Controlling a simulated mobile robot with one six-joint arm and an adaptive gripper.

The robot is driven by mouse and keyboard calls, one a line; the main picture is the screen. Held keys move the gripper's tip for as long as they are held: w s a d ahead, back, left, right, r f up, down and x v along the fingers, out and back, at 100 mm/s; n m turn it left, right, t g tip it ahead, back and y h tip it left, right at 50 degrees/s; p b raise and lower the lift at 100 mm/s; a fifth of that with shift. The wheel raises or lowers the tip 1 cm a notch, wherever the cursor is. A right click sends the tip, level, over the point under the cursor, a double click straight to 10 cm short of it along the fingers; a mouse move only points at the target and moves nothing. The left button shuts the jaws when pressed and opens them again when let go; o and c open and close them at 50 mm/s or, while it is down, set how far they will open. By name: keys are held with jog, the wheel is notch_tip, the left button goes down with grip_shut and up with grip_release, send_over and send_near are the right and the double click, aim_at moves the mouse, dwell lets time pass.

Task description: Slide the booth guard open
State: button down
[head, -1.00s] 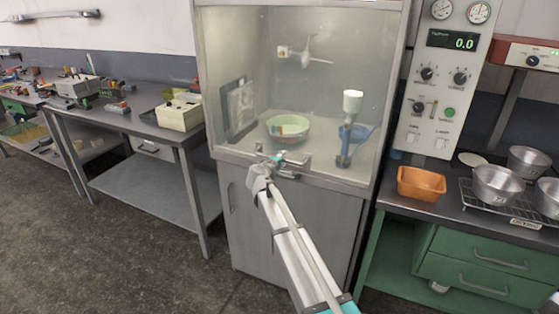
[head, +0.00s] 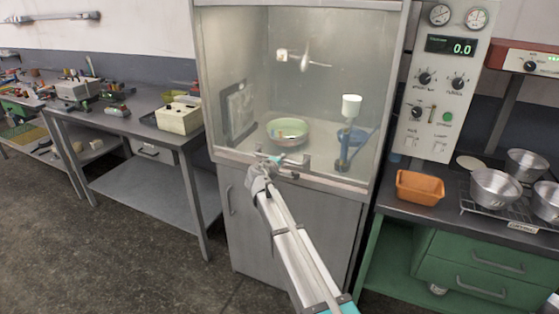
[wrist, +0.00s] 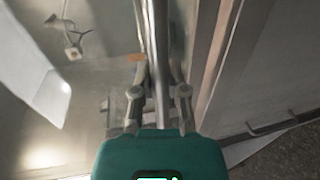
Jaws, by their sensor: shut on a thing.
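The booth (head: 290,240) is a grey metal cabinet with a lit upper chamber. Its guard (head: 235,156) appears to be a clear pane with a grey lower rail, and it covers the front of the chamber. My gripper (head: 283,162) is at the middle of that rail, with the arm reaching up from below. In the wrist view my gripper (wrist: 158,68) has its fingers on both sides of a slim grey bar (wrist: 160,30) and is shut on it. The bar looks like the guard's handle. The fingers hide part of it.
Inside the booth are a green bowl (head: 288,130), a small fan (head: 306,60) and a blue stand with a white cup (head: 351,105). A control panel (head: 436,90), an orange bin (head: 420,187) and metal pans (head: 494,188) are right. A workbench (head: 135,106) stands left. Floor between is clear.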

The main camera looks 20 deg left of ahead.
aim_at(288, 37)
notch_tip(288, 37, up, 43)
jog(key=p, duration=4.2)
jog(key=shift+d, duration=0.1)
jog(key=c, duration=0.6)
grip_release()
jog(key=shift+d, duration=0.1)
jog(key=shift+c, duration=0.2)
jog(key=shift+s, duration=0.1)
jog(key=f+v, duration=0.2)
jog(key=v, duration=1)
jog(key=shift+s+a+f, duration=0.2)
jog(key=shift+s, duration=0.45)
